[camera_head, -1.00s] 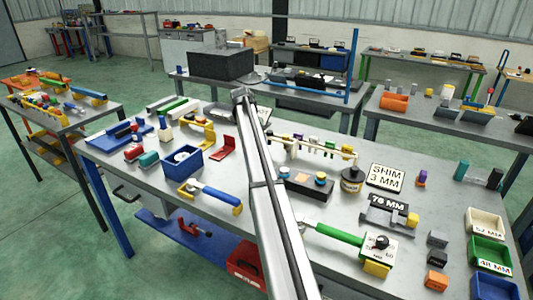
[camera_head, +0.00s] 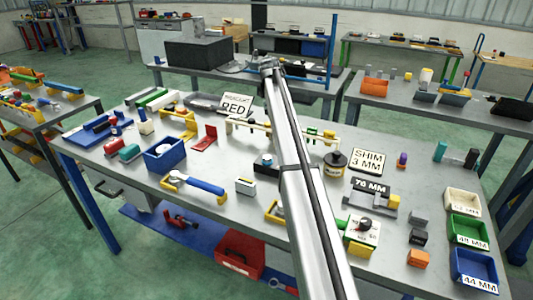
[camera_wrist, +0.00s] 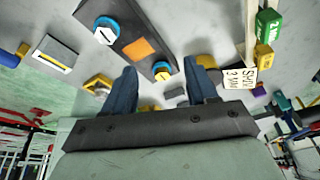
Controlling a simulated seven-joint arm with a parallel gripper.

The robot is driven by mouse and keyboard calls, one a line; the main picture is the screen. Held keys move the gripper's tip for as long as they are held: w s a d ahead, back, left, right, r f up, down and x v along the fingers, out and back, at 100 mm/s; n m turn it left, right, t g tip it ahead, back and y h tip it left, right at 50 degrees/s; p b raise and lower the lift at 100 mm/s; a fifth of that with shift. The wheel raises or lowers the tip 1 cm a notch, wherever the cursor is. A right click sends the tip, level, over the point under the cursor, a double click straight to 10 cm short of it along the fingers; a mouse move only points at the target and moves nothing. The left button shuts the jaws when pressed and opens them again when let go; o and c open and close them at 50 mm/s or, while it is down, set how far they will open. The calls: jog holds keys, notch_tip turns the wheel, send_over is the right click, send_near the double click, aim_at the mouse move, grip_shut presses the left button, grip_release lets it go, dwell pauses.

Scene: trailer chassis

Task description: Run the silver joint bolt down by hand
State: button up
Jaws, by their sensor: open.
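My gripper (camera_wrist: 160,66) is open, its two dark blue fingers spread over the bench with nothing seen between them at the tips. A dark plate (camera_wrist: 130,22) lies ahead of the fingers in the wrist view. It carries a pale, slotted round head in a blue ring (camera_wrist: 106,34) and a smaller yellow-and-blue round piece (camera_wrist: 162,70), with an orange patch (camera_wrist: 138,48) between. I cannot tell for sure which piece is the silver joint bolt. In the head view my arm covers most of the plate (camera_head: 263,170), and the gripper tip cannot be made out.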

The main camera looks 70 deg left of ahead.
aim_at(266, 156)
jog(key=d+r+n+g+y, duration=0.3)
jog(key=d+r+n+y, duration=0.1)
jog(key=d+n, duration=0.6)
jog(key=s+a+n+g+y, duration=0.1)
jog(key=s+n, duration=0.1)
jog(key=n, duration=1.2)
jog(key=s+a+n+y, duration=0.2)
jog(key=n, duration=1.2)
jog(key=x, duration=1.3)
jog(key=shift+s+d+f, duration=0.1)
jog(key=shift+s+f, duration=0.05)
jog(key=shift+s, duration=0.05)
